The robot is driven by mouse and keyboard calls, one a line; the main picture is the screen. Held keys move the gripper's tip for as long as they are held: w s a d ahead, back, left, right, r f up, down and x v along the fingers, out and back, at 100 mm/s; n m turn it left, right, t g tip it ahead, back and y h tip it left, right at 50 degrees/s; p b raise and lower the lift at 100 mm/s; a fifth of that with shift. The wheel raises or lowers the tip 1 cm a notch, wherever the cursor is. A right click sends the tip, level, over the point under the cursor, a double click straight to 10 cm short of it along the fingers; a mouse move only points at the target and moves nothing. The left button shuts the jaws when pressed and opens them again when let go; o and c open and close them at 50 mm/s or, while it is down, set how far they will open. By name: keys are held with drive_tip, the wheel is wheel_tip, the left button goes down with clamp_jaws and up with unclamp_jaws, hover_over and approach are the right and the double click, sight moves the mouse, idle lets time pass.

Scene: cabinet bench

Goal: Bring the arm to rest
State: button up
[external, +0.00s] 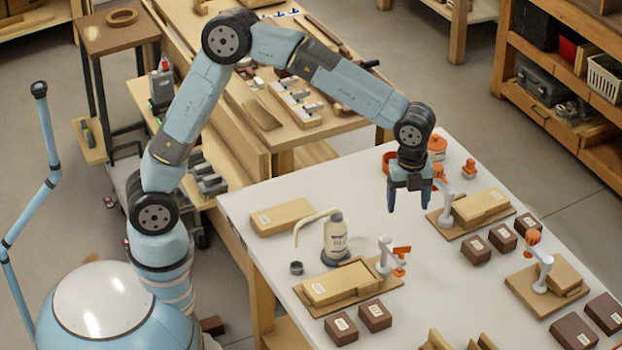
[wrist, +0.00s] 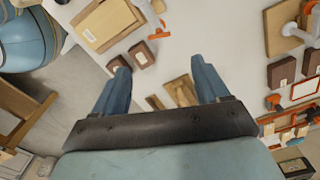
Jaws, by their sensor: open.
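My arm reaches out over the white bench (external: 430,279) from my base at the lower left in the external view. My gripper (external: 407,208) points down above the bench, open and empty, with clear space between its fingers and the top. In the wrist view my gripper (wrist: 162,85) shows two blue fingers spread wide with nothing between them. Below them lie dark brown blocks and pale wooden pieces (wrist: 181,90).
A glue bottle (external: 337,236) stands near the left side. Wooden boards with white-and-orange clamps (external: 388,258) and labelled brown blocks (external: 375,315) cover much of the bench. A wooden workbench (external: 290,133) with tools stands behind. Shelves (external: 570,80) are at the right.

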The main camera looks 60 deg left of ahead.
drive_tip(key=shift+a+r, duration=0.1)
idle(0.5)
drive_tip(key=s+a+r+n+t, duration=0.1)
drive_tip(key=s+a+r+n, duration=0.25)
drive_tip(key=a, duration=0.35)
drive_tip(key=s+a+r+n+t, duration=0.1)
drive_tip(key=s+a+r+n, duration=0.25)
drive_tip(key=a, duration=0.45)
drive_tip(key=s+a+r+n+t, duration=0.1)
drive_tip(key=s+a+r+n, duration=0.25)
drive_tip(key=a, duration=0.35)
drive_tip(key=s+a+f+n+t, duration=0.2)
drive_tip(key=s+a+n, duration=0.9)
drive_tip(key=s+a, duration=0.4)
drive_tip(key=shift+s+a+t, duration=0.15)
drive_tip(key=shift+s+t, duration=0.15)
drive_tip(key=shift+s, duration=0.8)
